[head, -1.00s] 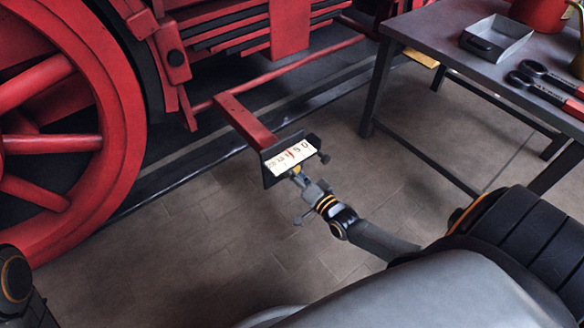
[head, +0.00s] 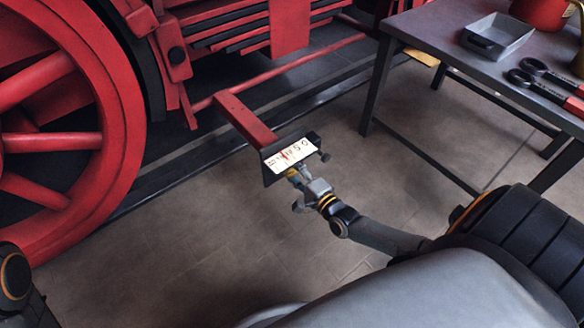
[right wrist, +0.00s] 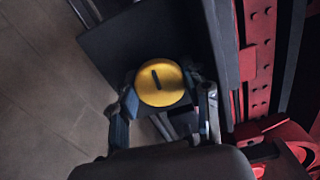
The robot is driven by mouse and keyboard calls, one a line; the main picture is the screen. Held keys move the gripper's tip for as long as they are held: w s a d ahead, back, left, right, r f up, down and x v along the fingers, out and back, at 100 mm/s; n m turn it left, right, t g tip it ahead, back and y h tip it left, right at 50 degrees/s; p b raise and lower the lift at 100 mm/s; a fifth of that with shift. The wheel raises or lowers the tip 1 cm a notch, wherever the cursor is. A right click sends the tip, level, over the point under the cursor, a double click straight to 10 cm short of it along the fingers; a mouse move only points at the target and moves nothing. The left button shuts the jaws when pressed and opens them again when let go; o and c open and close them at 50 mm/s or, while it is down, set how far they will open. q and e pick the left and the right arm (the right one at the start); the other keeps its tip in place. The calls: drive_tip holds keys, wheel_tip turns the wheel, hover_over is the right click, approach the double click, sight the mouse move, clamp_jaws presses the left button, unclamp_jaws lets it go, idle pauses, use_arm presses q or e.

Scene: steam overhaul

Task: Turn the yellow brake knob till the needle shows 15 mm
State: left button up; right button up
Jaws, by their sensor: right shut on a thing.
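The yellow brake knob (right wrist: 160,84) is round with a dark slot in its face, seen in the right wrist view. My right gripper (right wrist: 168,98) has a finger on either side of it and is shut on it. In the head view a sliver of the knob (head: 292,173) shows below the gauge, mostly hidden by my right gripper (head: 298,180). The white scale plate (head: 302,150) has dark marks too small and tilted to read surely. Its red needle (head: 284,156) stands left of the plate's middle. My left gripper is out of view.
The gauge sits on a dark plate at the end of a red bracket (head: 243,117), with a red rod (head: 290,68) behind. A large red wheel (head: 60,142) stands left. A table (head: 440,35) with a grey tray (head: 498,36) stands right. The floor between is clear.

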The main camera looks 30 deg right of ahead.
drive_tip(key=shift+d+m, duration=0.1)
drive_tip(key=shift+m, duration=0.3)
drive_tip(key=o, duration=1.2)
drive_tip(key=shift+c, duration=0.2)
drive_tip(key=s, duration=0.8)
drive_tip(key=shift+d, duration=0.3)
drive_tip(key=shift+f, duration=0.1)
